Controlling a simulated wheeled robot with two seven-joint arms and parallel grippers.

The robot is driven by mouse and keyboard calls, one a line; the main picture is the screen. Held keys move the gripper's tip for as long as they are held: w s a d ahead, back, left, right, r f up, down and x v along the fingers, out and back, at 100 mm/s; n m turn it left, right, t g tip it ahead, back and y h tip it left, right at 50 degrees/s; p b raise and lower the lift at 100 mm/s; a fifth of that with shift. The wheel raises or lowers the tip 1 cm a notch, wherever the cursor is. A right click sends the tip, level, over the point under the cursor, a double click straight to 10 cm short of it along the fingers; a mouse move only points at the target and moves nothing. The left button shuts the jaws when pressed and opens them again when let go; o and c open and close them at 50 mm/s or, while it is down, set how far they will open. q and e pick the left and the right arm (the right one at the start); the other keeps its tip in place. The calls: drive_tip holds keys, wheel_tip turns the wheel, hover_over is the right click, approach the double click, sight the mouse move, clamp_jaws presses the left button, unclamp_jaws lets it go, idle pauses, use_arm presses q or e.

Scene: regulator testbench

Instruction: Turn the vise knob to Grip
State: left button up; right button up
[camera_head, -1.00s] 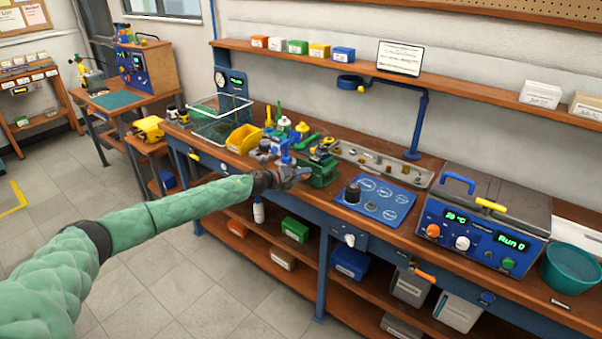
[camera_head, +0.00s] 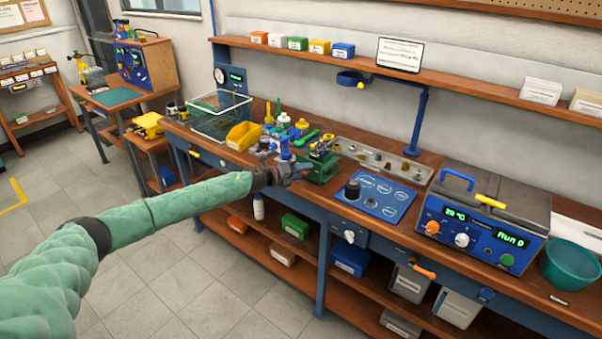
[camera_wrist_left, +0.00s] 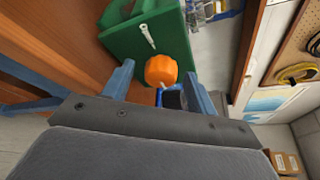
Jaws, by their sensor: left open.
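The green vise (camera_head: 318,168) stands near the front edge of the long workbench. In the left wrist view the green vise body (camera_wrist_left: 150,32) is at the top, and an orange knob (camera_wrist_left: 161,70) with a pale pointer mark shows in front of it. My left gripper (camera_head: 304,170) is close to the vise's left front side. In the left wrist view its two fingers (camera_wrist_left: 160,88) are apart, one on each side of the knob's lower part. I cannot tell whether they touch it. The knob's labels are not readable. My right gripper is not in view.
A yellow bin (camera_head: 243,136), bottles and a clear tank (camera_head: 222,117) stand left of the vise. A metal parts tray (camera_head: 385,160), a blue mat (camera_head: 375,197) and a blue heated bath (camera_head: 475,235) are to its right. A blue post (camera_head: 418,122) rises behind.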

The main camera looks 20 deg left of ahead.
use_arm(q)
drive_tip(key=shift+s+a, duration=0.25)
drive_tip(key=shift+a, duration=0.05)
drive_tip(key=b+v, duration=0.2)
drive_tip(key=v, duration=0.4)
drive_tip(key=shift+s+a, duration=0.2)
drive_tip(key=shift+s, duration=0.15)
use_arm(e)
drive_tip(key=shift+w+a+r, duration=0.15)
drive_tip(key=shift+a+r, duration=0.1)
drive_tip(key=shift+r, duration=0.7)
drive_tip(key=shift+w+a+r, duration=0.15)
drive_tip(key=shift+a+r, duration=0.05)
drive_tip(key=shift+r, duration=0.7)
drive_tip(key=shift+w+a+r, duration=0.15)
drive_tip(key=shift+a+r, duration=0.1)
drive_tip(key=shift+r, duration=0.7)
